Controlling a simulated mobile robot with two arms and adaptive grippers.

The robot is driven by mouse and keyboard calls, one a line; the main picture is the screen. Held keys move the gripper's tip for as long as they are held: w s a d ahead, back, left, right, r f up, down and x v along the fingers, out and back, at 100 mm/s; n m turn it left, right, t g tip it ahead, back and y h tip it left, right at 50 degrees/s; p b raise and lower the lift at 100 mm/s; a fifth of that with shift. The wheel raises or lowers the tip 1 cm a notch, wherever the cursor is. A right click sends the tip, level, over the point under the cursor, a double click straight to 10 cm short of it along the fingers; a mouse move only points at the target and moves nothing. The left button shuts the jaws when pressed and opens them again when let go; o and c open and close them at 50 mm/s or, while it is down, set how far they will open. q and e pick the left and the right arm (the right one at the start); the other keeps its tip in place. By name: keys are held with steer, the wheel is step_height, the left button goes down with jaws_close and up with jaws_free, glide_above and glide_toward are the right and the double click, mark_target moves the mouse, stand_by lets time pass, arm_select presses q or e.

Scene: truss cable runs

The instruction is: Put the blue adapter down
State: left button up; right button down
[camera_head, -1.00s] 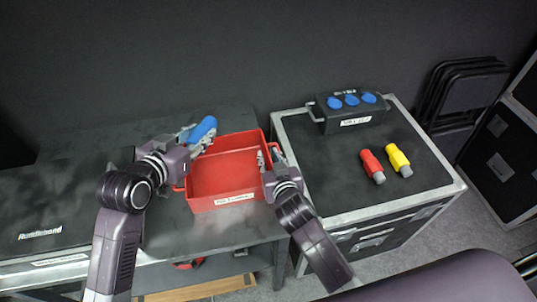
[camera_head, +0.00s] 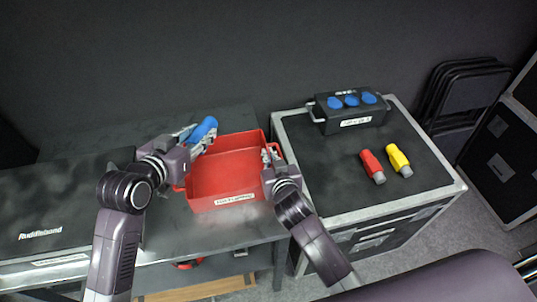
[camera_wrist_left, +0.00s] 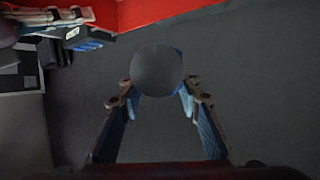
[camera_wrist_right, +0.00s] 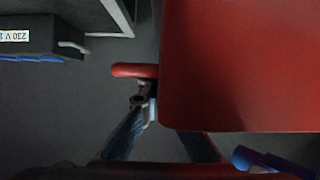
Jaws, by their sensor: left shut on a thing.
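The blue adapter (camera_head: 205,128) is in my left gripper (camera_head: 196,138), raised beside the far left corner of the red tray (camera_head: 225,201). In the left wrist view the adapter's dark round end (camera_wrist_left: 158,70) sits between the two fingers, with floor behind it. My right gripper (camera_head: 270,155) is at the tray's right side. In the right wrist view one finger is beside the red handle (camera_wrist_right: 132,70); the tray wall hides the other fingertip, so I cannot tell its grip. The adapter also shows at that view's lower right (camera_wrist_right: 262,160).
A black case (camera_head: 330,195) stands to the right, with a socket box (camera_head: 350,114), a red connector (camera_head: 372,165) and a yellow connector (camera_head: 398,160) on top. The red tray is empty inside. The dark surface left of the tray is mostly clear.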

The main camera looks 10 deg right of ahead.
arm_select(q)
steer(key=shift+d+f+n+t+y, duration=0.1)
steer(key=shift+f+n+t+y, duration=0.3)
steer(key=shift+f, duration=0.45)
steer(key=shift+f+n+t+y, duration=0.2)
steer(key=shift+f+n+y, duration=0.3)
steer(key=shift+f, duration=0.35)
glide_above(213, 179)
step_height(213, 179, down, 10)
steer(key=shift+f, duration=0.1)
